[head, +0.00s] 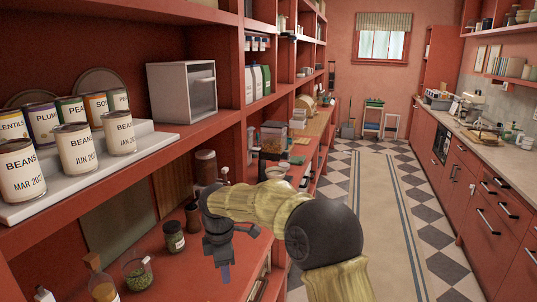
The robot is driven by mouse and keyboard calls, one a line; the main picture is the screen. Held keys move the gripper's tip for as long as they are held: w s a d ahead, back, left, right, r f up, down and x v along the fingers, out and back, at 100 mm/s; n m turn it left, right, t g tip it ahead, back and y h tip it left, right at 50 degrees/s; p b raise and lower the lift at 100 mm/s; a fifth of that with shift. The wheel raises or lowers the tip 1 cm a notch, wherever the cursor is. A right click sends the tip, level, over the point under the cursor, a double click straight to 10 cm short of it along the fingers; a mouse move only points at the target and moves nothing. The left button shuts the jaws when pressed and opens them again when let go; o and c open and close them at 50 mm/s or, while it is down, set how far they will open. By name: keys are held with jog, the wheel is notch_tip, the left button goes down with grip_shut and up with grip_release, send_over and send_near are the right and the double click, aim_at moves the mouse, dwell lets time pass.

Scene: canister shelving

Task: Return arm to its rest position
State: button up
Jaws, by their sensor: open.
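My gripper (229,266) is at the end of my yellowish arm, hanging fingers-down over the red lower counter (190,262). The jaws are open and I see nothing between them. The arm reaches up from the bottom of the head view and bends left at a dark joint. On the shelf at the left, a front row of white cans marked beans, such as the one reading MAR (21,172), the one reading JUN (77,150) and a third (118,134), stands on a white stepped riser (158,140). Several other labelled cans (72,110) stand behind them.
A jar with a dark lid (174,238) and a glass of green bits (137,274) stand on the lower counter, left of my gripper. A white cabinet (183,92) stands on the shelf right of the cans. The aisle with a beige runner (385,215) is clear.

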jog(key=s+d+f+m+t, duration=0.1)
jog(key=s+d+f+m, duration=0.1)
jog(key=s+d+m, duration=0.8)
jog(key=s+d+f+m+t, duration=0.1)
jog(key=s+d+f+m, duration=0.1)
jog(key=s+d+m, duration=0.8)
jog(key=d+m, duration=0.1)
jog(key=d, duration=0.6)
jog(key=shift+s+d+f, duration=0.25)
jog(key=shift+s+f, duration=0.05)
jog(key=shift+c, duration=1)
jog(key=shift+w, duration=0.15)
